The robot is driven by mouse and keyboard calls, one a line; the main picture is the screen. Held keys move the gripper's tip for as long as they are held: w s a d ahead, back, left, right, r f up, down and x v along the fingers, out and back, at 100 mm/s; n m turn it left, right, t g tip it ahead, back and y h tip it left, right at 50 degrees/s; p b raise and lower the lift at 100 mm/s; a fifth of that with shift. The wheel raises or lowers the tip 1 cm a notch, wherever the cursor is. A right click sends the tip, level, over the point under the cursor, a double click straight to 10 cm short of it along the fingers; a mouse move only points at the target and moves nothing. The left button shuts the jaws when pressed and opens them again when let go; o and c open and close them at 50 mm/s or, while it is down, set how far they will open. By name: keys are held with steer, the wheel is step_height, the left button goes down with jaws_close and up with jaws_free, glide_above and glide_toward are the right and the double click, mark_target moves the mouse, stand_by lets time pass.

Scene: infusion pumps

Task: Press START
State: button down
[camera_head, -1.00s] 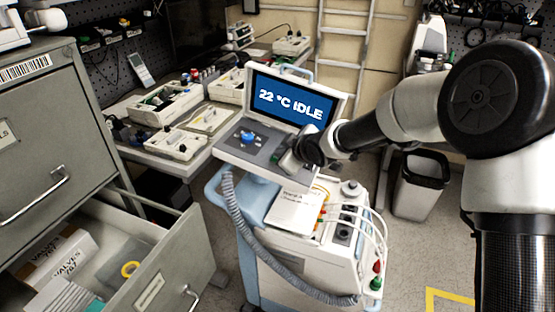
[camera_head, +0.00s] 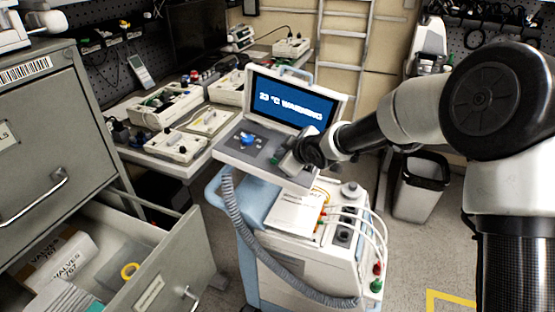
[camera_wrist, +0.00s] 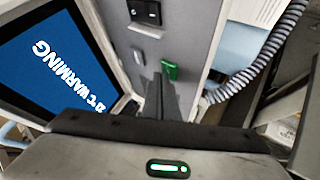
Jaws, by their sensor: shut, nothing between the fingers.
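The pump unit's tilted screen (camera_head: 290,100) is blue with white text; it is hard to read in the head view, but in the wrist view the screen (camera_wrist: 50,65) reads WARMING. Below it is the grey control panel (camera_head: 245,150) with a blue knob (camera_head: 247,139). A green button (camera_wrist: 170,70) sits on the panel in the wrist view; no label on it is readable. My gripper (camera_wrist: 157,82) is shut and empty, its tips right beside the green button. I cannot tell whether they touch it. In the head view my gripper (camera_head: 282,161) is over the panel's right end.
An open drawer (camera_head: 150,270) with boxes is at the lower left. A bench (camera_head: 135,103) with several instrument boxes stands behind the cart. A grey corrugated hose (camera_head: 250,255) hangs on the cart's front. A bin (camera_head: 420,190) stands on the floor at right.

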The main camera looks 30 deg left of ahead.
steer(key=shift+d+r, duration=0.1)
steer(key=shift+r, duration=0.35)
steer(key=shift+r, duration=0.1)
steer(key=r+p, duration=0.2)
steer(key=d+r+p, duration=0.1)
steer(key=r+p, duration=0.1)
steer(key=shift+r+p, duration=0.35)
stand_by(0.5)
